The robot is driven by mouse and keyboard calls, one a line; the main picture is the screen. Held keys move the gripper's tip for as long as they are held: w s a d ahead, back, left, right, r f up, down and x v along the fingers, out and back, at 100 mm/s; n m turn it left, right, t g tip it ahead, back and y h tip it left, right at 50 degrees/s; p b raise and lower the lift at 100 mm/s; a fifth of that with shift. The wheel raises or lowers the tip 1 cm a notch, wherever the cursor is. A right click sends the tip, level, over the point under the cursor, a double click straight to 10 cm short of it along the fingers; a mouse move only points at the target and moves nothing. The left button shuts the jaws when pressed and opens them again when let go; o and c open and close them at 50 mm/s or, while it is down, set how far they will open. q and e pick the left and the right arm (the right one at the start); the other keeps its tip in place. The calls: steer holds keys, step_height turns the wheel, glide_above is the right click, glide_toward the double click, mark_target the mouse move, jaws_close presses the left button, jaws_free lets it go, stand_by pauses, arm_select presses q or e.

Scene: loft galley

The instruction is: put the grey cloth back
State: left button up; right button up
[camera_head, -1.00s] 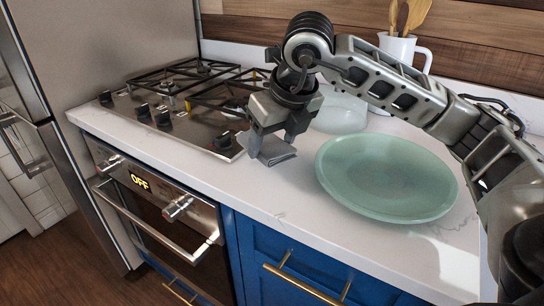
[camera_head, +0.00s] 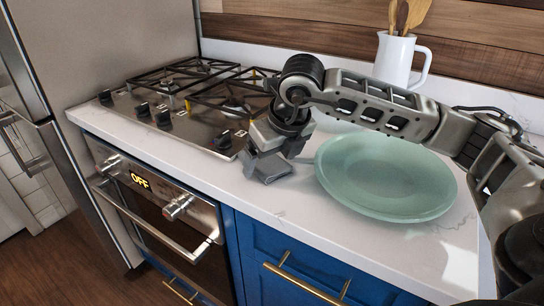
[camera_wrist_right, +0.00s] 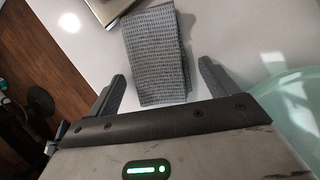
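The grey cloth (camera_wrist_right: 155,55) is folded into a strip with a fine ribbed weave. In the right wrist view it lies over the white counter, its near end between the two fingers of my right gripper (camera_wrist_right: 162,80). The fingers stand wide apart, with a gap on each side of the cloth. In the head view my right gripper (camera_head: 268,152) is low over the counter between the cooktop and the green plate. Part of the cloth (camera_head: 270,171) shows at its fingers, the rest is hidden by the gripper. My left gripper is out of view.
A pale green plate (camera_head: 385,178) sits close to the right of my right gripper. The gas cooktop (camera_head: 185,110) is to the left. A white jug (camera_head: 398,60) with wooden utensils stands behind my arm. The counter's front edge is near, with bare counter (camera_head: 310,220) in front of the plate.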

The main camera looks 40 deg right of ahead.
steer(key=shift+r, duration=0.1)
steer(key=shift+r, duration=0.15)
steer(key=v, duration=1.1)
steer(key=shift+s+r, duration=0.25)
steer(key=shift+r, duration=0.1)
steer(key=shift+p, duration=0.3)
